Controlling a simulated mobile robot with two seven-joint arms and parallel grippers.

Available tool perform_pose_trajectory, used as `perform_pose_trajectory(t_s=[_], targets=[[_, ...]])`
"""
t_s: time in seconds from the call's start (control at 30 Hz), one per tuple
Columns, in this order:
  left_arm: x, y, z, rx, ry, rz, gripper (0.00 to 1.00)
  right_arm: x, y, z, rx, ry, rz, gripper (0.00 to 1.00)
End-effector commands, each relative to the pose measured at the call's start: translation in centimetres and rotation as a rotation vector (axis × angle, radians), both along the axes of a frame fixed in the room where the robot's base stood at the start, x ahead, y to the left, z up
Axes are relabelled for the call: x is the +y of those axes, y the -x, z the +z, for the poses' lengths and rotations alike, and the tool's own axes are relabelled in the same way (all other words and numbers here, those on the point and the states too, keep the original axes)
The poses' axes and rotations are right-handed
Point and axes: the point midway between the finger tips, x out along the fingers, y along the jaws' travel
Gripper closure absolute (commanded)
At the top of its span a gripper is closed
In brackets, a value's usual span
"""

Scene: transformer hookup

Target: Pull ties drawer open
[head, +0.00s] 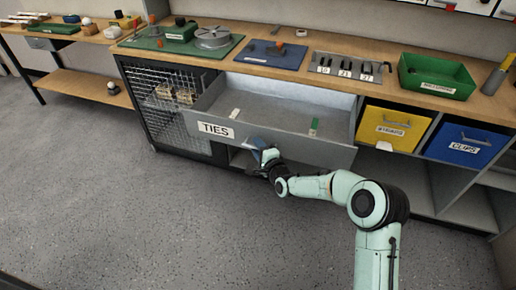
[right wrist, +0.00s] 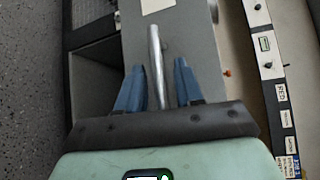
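The grey ties drawer (head: 300,138), with a white TIES label (head: 215,130) on its front, stands pulled out from the bench, its inside showing. My right gripper (head: 256,146) is at the drawer front, right of the label. In the right wrist view, the silver bar handle (right wrist: 156,55) runs between my two blue fingers (right wrist: 159,80). A gap shows on both sides of the bar, so the fingers look open around it. In the head view the handle is hidden by the gripper. My left gripper is not in view.
A white piece (head: 235,113) and a green-and-white piece (head: 314,126) lie in the drawer. Right of it are a yellow bin (head: 383,128) and a blue CLIPS bin (head: 465,143). A green tray (head: 436,78) stands on the bench. Much of the floor in front is clear.

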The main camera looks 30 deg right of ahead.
Motion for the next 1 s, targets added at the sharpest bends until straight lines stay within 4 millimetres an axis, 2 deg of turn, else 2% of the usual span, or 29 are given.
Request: perform_pose_trajectory(t_s=[0.13, 0.27, 0.7, 0.83, 1.0], targets=[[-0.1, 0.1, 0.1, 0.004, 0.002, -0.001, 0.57, 0.0, 0.4, 0.1, 0.000, 0.000, 0.001, 0.64], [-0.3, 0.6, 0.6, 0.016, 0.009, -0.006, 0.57, 0.1, 1.9, 0.4, 0.002, 0.000, 0.000, 0.64], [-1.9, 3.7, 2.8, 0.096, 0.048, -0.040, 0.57, 0.7, 11.0, 1.7, 0.002, 0.000, -0.001, 0.64], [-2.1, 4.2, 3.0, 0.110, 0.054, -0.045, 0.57, 0.8, 12.5, 1.8, 0.001, 0.001, -0.001, 0.64], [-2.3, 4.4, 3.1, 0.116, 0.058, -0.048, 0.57, 0.9, 13.2, 1.9, 0.000, 0.000, 0.000, 0.64]])
